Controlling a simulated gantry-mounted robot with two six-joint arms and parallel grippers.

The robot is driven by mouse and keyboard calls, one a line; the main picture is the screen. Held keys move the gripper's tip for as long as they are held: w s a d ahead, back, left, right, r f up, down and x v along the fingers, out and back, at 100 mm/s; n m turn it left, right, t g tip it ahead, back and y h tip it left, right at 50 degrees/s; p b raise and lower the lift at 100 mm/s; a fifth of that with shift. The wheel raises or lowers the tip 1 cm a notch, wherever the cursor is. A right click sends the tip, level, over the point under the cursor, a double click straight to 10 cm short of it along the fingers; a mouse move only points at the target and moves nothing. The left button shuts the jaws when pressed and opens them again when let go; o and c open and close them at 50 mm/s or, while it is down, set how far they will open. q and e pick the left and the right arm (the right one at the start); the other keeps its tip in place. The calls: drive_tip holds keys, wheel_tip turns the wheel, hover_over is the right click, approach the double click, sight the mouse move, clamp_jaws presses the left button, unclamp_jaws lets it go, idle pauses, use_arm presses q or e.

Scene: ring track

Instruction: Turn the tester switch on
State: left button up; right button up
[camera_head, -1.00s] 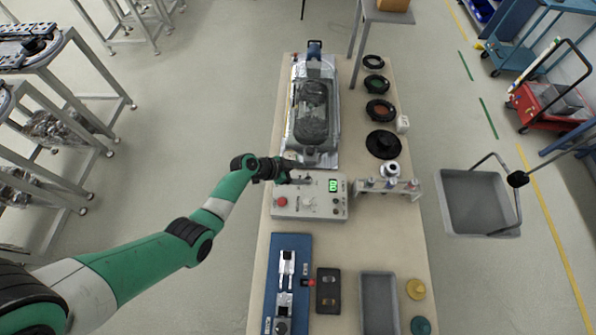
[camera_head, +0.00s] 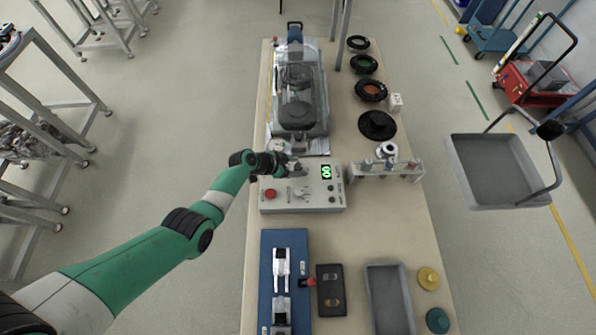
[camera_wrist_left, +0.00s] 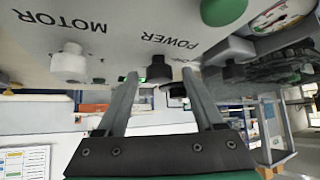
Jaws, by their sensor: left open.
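The grey tester box (camera_head: 302,203) sits on the bench, with a lit green display (camera_head: 326,172), a red button (camera_head: 270,193) and small knobs. My left gripper (camera_head: 288,167) is at its back left part. In the left wrist view the panel (camera_wrist_left: 120,35) appears upside down with MOTOR and POWER labels. My open left gripper (camera_wrist_left: 160,78) has a finger on each side of a dark knob (camera_wrist_left: 159,70) by the POWER label; I cannot tell whether they touch it. My right gripper is not in view.
Behind the tester is a machine under a clear cover (camera_head: 299,95). A small rack (camera_head: 386,172) stands right of it. In front are a blue fixture (camera_head: 270,262), a black plate (camera_head: 331,290) and a grey tray (camera_head: 374,268). Dark rings (camera_head: 370,90) lie at the back right.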

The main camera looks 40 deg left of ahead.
use_arm(q)
drive_tip(key=shift+w+d+f, duration=0.1)
drive_tip(key=shift+w+f, duration=0.2)
drive_tip(key=shift+f, duration=0.1)
clamp_jaws()
